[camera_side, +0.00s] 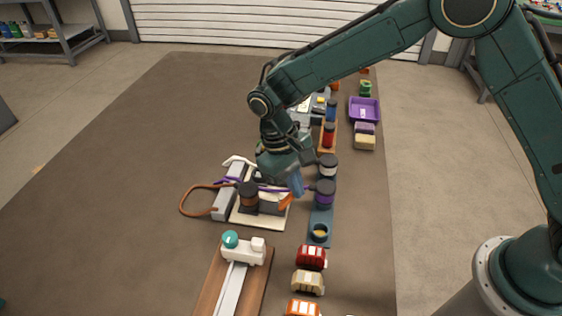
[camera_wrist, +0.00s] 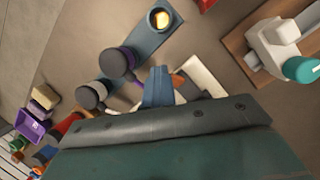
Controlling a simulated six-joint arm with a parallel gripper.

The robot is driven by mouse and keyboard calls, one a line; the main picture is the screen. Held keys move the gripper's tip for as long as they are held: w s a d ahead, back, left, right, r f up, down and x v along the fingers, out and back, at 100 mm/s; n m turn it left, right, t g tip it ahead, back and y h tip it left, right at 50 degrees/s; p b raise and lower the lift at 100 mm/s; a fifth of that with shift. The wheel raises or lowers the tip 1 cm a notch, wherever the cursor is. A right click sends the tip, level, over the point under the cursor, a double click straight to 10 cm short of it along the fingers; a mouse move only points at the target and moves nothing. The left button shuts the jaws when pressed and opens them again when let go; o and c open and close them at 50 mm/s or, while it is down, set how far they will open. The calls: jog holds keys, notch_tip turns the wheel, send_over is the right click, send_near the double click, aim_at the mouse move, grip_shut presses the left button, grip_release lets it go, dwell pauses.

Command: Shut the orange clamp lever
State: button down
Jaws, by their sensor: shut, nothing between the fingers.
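The orange clamp lever (camera_side: 286,201) shows at the right side of the pump skid's cream base plate (camera_side: 246,220) in the side view. It is partly hidden behind my gripper. My gripper (camera_side: 297,188) points down at the lever's upper end, and its blue fingers are shut with nothing between them. The fingers look very close to the lever; I cannot tell whether they touch. In the wrist view my gripper (camera_wrist: 157,74) covers most of the skid, and only a small orange bit (camera_wrist: 180,98) shows beside the fingers. How far the lever is closed is unclear.
A dark rack (camera_side: 321,222) with black-topped jars (camera_side: 325,190) stands close to the right of my gripper. A brown cable (camera_side: 190,199) loops at the left. A wooden board with a white fixture (camera_side: 245,251) and toy cars (camera_side: 308,282) are in front. A purple tray (camera_side: 364,109) lies behind.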

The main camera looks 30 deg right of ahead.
jog(key=w+a+t, duration=0.1)
jog(key=w+a+f+t+y, duration=0.1)
jog(key=w+a, duration=0.1)
jog(key=w+a+f+t, duration=0.1)
jog(key=shift+w+a+f+n+y, duration=0.2)
jog(key=shift+a+n+y, duration=0.1)
jog(key=shift+n, duration=0.1)
jog(key=shift+s+r, duration=0.1)
jog(key=shift+r, duration=0.45)
jog(key=shift+d+r, duration=0.2)
jog(key=shift+r, duration=0.4)
jog(key=shift+d+r, duration=0.15)
jog(key=shift+r, duration=1.7)
